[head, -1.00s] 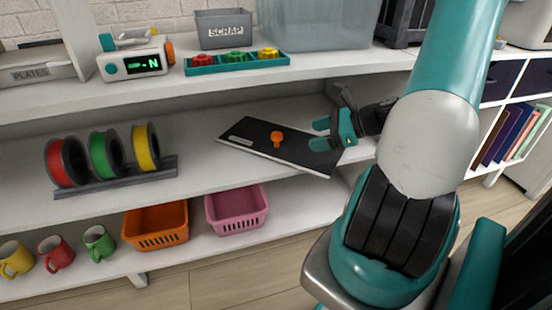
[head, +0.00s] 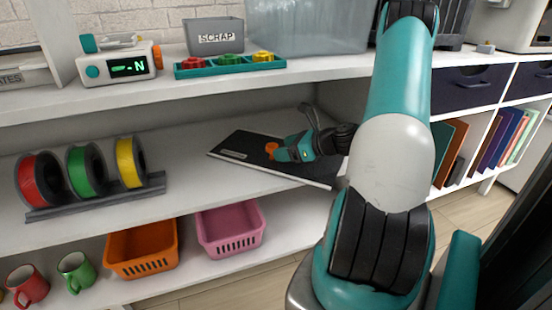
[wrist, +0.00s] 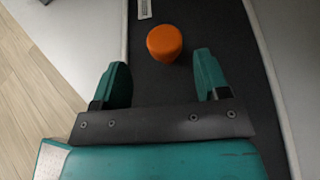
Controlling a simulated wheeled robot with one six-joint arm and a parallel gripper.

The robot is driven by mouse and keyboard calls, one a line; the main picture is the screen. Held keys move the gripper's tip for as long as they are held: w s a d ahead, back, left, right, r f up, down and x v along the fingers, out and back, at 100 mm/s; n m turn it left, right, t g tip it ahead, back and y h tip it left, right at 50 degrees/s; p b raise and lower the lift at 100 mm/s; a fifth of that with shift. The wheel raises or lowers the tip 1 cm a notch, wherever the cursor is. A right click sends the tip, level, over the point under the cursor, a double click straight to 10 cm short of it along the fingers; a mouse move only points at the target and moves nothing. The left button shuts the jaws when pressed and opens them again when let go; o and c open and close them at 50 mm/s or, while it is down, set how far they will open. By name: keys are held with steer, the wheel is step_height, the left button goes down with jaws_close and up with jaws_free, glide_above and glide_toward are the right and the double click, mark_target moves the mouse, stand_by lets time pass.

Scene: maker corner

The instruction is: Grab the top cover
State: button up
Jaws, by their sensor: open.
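An orange knob-like piece (head: 270,148), the only thing here that could be the top cover, stands on a dark flat plate (head: 248,139) on the middle shelf. My gripper (head: 280,153) is low over the plate, right beside the orange piece, and partly covers it in the head view. In the wrist view my gripper (wrist: 160,66) is open, its two teal fingers apart with nothing between them. The orange piece (wrist: 164,43) is just beyond the fingertips, near the middle of the gap. The plate (wrist: 215,25) lies beneath.
Red, green and yellow spools (head: 85,171) stand in a rack left of the plate. The upper shelf (head: 290,78) is above my gripper. Orange (head: 142,250) and pink (head: 230,231) baskets sit below. The shelf between spools and plate is clear.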

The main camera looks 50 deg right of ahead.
steer(key=b+x, duration=0.2)
steer(key=x, duration=0.1)
steer(key=b+x, duration=0.1)
steer(key=shift+w+d+f, duration=0.2)
steer(key=shift+w+d, duration=0.05)
steer(key=shift+w, duration=0.4)
steer(key=shift+r, duration=0.1)
jaws_close()
